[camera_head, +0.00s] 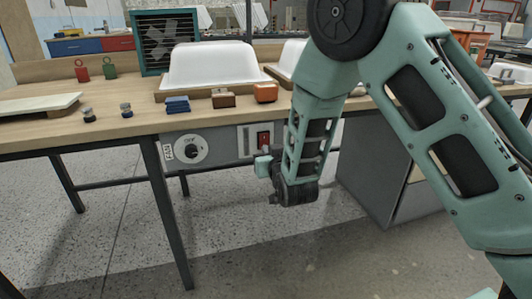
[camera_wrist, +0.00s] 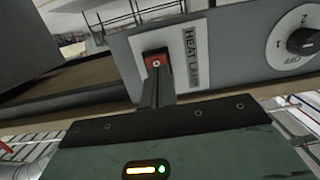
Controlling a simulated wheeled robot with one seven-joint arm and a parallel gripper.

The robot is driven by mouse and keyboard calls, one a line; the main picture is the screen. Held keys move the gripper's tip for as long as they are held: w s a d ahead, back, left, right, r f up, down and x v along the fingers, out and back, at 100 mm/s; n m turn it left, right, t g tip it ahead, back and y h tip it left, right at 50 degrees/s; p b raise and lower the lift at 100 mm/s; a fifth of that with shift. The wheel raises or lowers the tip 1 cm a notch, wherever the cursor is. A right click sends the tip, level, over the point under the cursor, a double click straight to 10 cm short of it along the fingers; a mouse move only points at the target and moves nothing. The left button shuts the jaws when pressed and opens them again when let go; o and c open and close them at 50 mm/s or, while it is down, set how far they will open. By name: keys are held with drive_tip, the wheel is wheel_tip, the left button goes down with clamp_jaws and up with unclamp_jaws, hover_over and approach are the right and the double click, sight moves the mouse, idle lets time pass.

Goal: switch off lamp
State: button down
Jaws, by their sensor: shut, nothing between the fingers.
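The lamp's switch is a red rocker on a white plate. In the wrist view the red switch (camera_wrist: 152,61) sits beside a label that reads "HEAT LAMP", only partly clear. In the head view the red switch (camera_head: 263,139) is on the grey control panel (camera_head: 222,146) under the bench's front edge. My gripper (camera_wrist: 157,74) is shut and empty, its dark fingertips right at the lower part of the switch; I cannot tell if they touch. In the head view my gripper (camera_head: 264,163) is just below the switch, its fingers mostly hidden. The lamp itself is not identifiable.
A fan knob (camera_head: 191,149) is on the same panel, left of the switch; it shows in the wrist view (camera_wrist: 303,41). White tub shells (camera_head: 211,64) and small coloured blocks (camera_head: 222,98) are on the wooden bench (camera_head: 130,127). A grey cabinet (camera_head: 370,165) stands right of the panel.

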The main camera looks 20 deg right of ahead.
drive_tip(key=shift+w+f, duration=0.15)
drive_tip(key=shift+w, duration=0.75)
